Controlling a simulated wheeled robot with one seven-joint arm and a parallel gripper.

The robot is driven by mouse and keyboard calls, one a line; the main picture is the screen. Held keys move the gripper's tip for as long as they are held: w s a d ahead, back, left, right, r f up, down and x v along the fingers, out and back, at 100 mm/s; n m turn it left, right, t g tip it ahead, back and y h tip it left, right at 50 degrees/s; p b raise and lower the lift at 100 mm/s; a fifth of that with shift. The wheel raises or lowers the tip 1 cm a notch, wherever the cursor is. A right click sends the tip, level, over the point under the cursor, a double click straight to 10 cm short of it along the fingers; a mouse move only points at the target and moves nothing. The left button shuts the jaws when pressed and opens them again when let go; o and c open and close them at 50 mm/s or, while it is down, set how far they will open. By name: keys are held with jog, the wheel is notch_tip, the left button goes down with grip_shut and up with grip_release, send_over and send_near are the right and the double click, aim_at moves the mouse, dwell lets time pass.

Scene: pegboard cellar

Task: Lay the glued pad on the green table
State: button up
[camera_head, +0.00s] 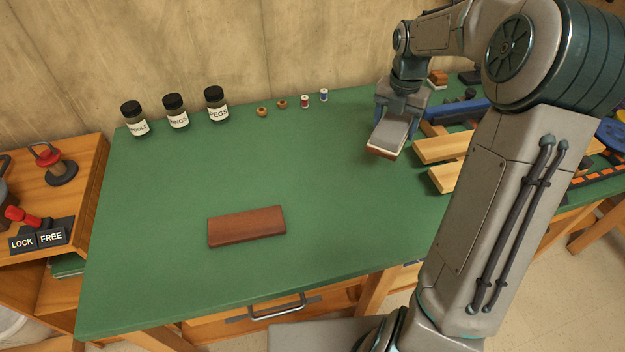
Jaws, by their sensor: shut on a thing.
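My gripper (389,138) is above the right part of the green table (160,270), near its back. It is shut on a small flat pad (385,152) with a pale layer and a reddish-brown edge. The pad is tilted and seems to be held above the table, with much of it hidden by the gripper. Glue on it cannot be made out. A flat reddish-brown block (246,226) lies on the front middle of the green table, well to the left of my gripper.
Three labelled jars (176,111) and small spools (305,101) stand along the back edge. Wooden boards (445,148) lie right of my gripper. A side bench at left holds a LOCK/FREE sign (38,240) and a red-handled tool (50,160). The table's left and middle are mostly clear.

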jog(key=b, duration=0.1)
send_over(360, 192)
notch_tip(360, 192, down, 7)
jog(key=shift+f+b, duration=0.4)
jog(key=shift+f, duration=1.6)
jog(key=shift+f, duration=0.1)
jog(key=o, duration=1.1)
jog(key=shift+c, duration=0.2)
